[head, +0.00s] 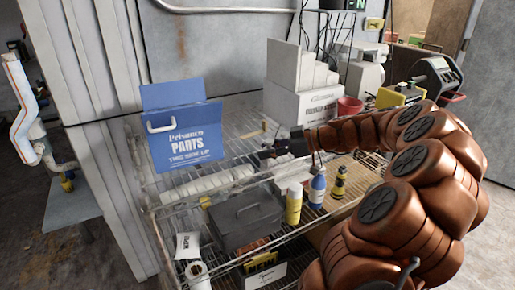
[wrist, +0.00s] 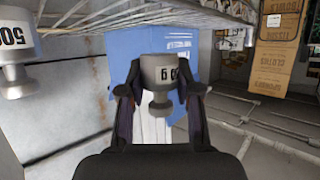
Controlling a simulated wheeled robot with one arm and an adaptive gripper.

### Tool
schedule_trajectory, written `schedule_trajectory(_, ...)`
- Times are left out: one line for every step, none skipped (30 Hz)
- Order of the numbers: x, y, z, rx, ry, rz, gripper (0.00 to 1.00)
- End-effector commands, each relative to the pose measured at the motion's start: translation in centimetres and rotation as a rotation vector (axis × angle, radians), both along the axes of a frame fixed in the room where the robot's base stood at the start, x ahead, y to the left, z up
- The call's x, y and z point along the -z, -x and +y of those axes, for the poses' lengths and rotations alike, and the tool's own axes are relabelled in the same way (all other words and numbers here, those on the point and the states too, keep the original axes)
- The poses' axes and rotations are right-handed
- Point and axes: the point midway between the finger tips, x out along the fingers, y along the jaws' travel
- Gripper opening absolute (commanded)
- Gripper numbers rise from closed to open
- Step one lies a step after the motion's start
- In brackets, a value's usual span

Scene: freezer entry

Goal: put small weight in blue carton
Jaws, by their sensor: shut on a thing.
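The small weight (wrist: 160,78) is a grey metal cylinder with a narrow neck and knob and a white label. My gripper (wrist: 160,92) is shut on it, one finger on each side, in the wrist view. The blue carton (head: 186,142) stands upright on the wire rack at left in the head view, marked PARTS, its back flap raised. In the head view my gripper (head: 268,155) is right of the carton, apart from it. In the wrist view the carton (wrist: 125,62) shows behind the weight. The carton's inside is hidden.
A larger weight marked 500 (wrist: 15,60) shows at the wrist view's left edge. A grey toolbox (head: 246,218), yellow bottle (head: 293,205) and blue bottle (head: 317,188) stand in front of my gripper. White stepped boxes (head: 300,95) and a red cup (head: 349,107) are behind.

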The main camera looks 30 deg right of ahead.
Motion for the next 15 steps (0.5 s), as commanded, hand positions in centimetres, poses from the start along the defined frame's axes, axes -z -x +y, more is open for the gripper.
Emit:
schedule_trajectory(-0.1, -1.0, 0.1, -0.004, -0.001, 0.002, 0.0)
schedule_trajectory(0.0, -1.5, 0.1, -0.003, -0.001, 0.001, 0.0)
schedule_trajectory(0.0, -2.1, 0.0, -0.002, 0.0, 0.001, 0.0)
schedule_trajectory(0.1, -2.5, 0.0, -0.002, 0.0, 0.001, 0.0)
schedule_trajectory(0.2, -2.9, 0.0, -0.003, 0.0, 0.002, 0.0)
schedule_trajectory(0.2, -3.4, 0.0, -0.002, 0.0, 0.001, 0.0)
schedule_trajectory(0.3, -3.6, -0.1, -0.001, 0.0, 0.0, 0.0)
schedule_trajectory(0.3, -3.8, -0.1, 0.0, 0.0, 0.0, 0.0)
schedule_trajectory(0.3, -4.0, -0.2, 0.001, 0.0, 0.0, 0.0)
schedule_trajectory(0.3, -4.1, -0.2, 0.001, 0.0, 0.0, 0.0)
schedule_trajectory(0.3, -4.2, -0.2, 0.001, 0.001, -0.001, 0.0)
schedule_trajectory(0.3, -4.3, -0.2, 0.001, 0.001, -0.002, 0.0)
schedule_trajectory(0.3, -4.4, -0.2, 0.001, 0.001, -0.002, 0.0)
schedule_trajectory(0.3, -4.5, -0.2, 0.001, 0.001, -0.002, 0.0)
schedule_trajectory(0.3, -4.7, -0.2, 0.001, 0.001, -0.002, 0.0)
